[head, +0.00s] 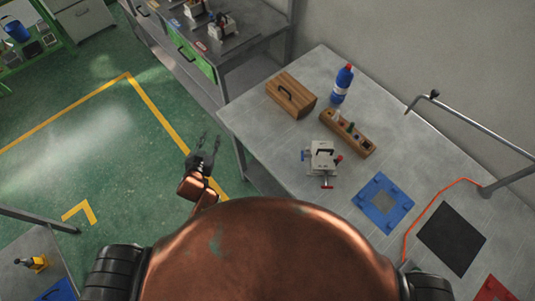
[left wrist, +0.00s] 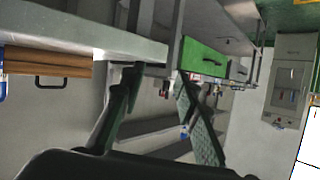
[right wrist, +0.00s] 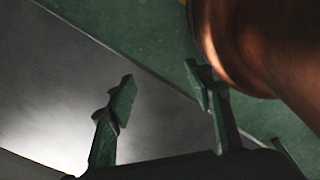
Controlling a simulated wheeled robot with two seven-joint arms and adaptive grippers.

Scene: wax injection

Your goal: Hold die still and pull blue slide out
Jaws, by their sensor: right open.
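The die (head: 321,158) is a pale metal block on the grey table. A blue part (head: 304,155), which looks like the blue slide, sticks out of its left side. Red parts show at its right and front. My left gripper (head: 210,138) is open and empty over the green floor, left of the table edge and apart from the die. In the left wrist view its two fingers (left wrist: 158,80) are spread with nothing between them. My right gripper (right wrist: 162,80) is open and empty in the right wrist view; the head view does not show it. Neither wrist view shows the die.
Behind the die stand a wooden holder (head: 347,134), a blue bottle (head: 342,84) and a wooden box (head: 291,96). A blue plate (head: 383,202) and a dark mat (head: 451,239) lie to its right. The table is clear left of the die.

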